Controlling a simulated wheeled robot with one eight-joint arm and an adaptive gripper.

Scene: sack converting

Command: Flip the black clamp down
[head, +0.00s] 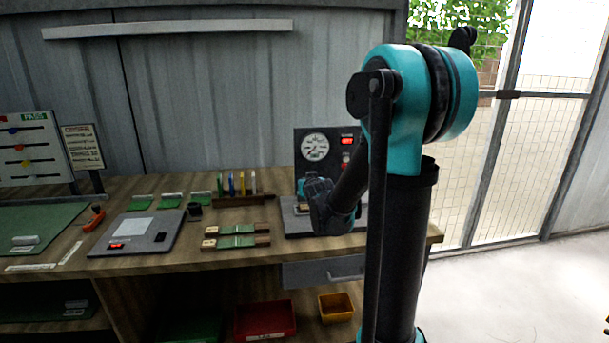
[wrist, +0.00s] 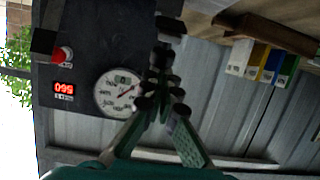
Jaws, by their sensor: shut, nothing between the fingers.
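A dark test panel (head: 313,150) with a round gauge stands at the back right of the bench in the head view, above a grey base plate (head: 292,222). My gripper (head: 318,195) is over this base plate, in front of the panel, and hides much of that spot. In the wrist view my gripper (wrist: 158,72) is shut and empty, its fingers meeting in front of the panel (wrist: 85,25). A dark part (wrist: 170,25) lies just beyond the fingertips; it may be the black clamp, but its pose cannot be made out. The clamp is not clearly visible in the head view.
A rack of coloured sticks (head: 240,197) and green-topped strips (head: 237,236) lie left of the base plate. A grey scale-like device (head: 135,236) and an orange-handled tool (head: 94,219) are farther left. A drawer (head: 322,273) sits below the bench top.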

